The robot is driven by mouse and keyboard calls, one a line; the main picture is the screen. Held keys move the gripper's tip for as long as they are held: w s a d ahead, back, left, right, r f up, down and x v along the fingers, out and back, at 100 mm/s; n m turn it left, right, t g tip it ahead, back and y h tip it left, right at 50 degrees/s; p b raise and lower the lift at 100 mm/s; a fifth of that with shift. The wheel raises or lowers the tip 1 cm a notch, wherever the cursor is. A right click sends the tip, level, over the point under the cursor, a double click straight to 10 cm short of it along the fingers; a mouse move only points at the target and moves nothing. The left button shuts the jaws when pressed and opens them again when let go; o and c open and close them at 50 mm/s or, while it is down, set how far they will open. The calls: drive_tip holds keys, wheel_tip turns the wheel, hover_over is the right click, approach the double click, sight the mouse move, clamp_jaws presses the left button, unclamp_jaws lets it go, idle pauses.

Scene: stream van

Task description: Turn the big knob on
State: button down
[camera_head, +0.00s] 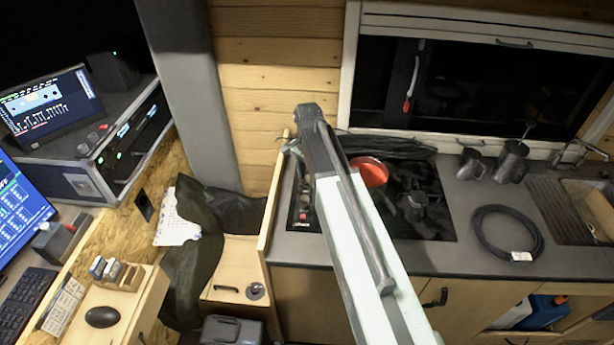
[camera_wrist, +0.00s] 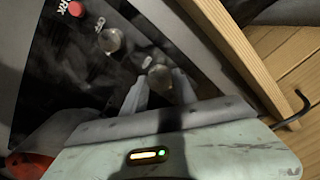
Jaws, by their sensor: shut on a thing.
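In the wrist view a dark glossy panel (camera_wrist: 65,80) carries two pale metallic round knobs. The big knob (camera_wrist: 159,76) sits between the fingertips of my gripper (camera_wrist: 159,84), which is shut on it. The other knob (camera_wrist: 110,40) is further up and left, clear of the fingers, with a small OFF-like label near it. The exact turn of the big knob is hard to read through the blur. In the head view my arm covers the gripper and this knob.
A red button (camera_wrist: 75,9) marked PARK is at the panel's top left. A wooden edge board (camera_wrist: 235,55) runs close beside the panel. A coiled black cable (camera_head: 478,230) lies on the counter.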

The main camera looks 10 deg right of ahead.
drive_tip(key=n, duration=0.4)
drive_tip(key=shift+n, duration=0.4)
drive_tip(key=n, duration=0.9)
drive_tip(key=shift+n, duration=1.8)
drive_tip(key=c, duration=1)
unclamp_jaws()
drive_tip(key=shift+r, duration=0.1)
